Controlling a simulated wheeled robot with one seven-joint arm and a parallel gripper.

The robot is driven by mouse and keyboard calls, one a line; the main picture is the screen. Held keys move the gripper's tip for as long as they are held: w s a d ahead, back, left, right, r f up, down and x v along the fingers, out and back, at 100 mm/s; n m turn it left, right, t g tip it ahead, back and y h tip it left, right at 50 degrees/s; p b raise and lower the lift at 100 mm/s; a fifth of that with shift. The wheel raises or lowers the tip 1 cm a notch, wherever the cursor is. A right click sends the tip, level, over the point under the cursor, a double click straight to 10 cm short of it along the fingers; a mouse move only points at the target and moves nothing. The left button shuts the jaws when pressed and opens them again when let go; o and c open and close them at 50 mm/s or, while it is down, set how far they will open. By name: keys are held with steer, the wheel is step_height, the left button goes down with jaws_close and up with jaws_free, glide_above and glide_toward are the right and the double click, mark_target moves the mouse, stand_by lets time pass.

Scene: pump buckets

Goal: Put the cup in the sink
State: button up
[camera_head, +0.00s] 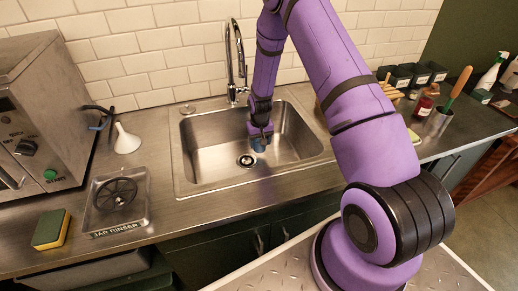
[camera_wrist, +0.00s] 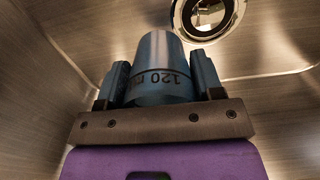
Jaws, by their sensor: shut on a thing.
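The cup (camera_wrist: 158,66) is blue-grey with "120" printed on it. In the wrist view it sits between the two fingers of my gripper (camera_wrist: 160,85), which is shut on it. In the head view my gripper (camera_head: 260,137) reaches down into the steel sink (camera_head: 215,165), with the blue cup (camera_head: 258,147) just below it. The cup is inside the basin, near the drain. I cannot tell whether it touches the sink floor.
The drain (camera_head: 246,160) is in the basin floor; the faucet (camera_head: 236,60) stands behind. Left are a jar rinser (camera_head: 117,200), a white funnel (camera_head: 126,140), a sponge (camera_head: 51,229) and a steel machine (camera_head: 40,110). Right are dark bins (camera_head: 405,75) and a metal tool holder (camera_head: 437,123).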

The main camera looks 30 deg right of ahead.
mark_target(260, 148)
steer(key=shift+f, duration=1.75)
steer(key=shift+f, duration=0.15)
steer(key=o, duration=0.9)
step_height(260, 148, up, 12)
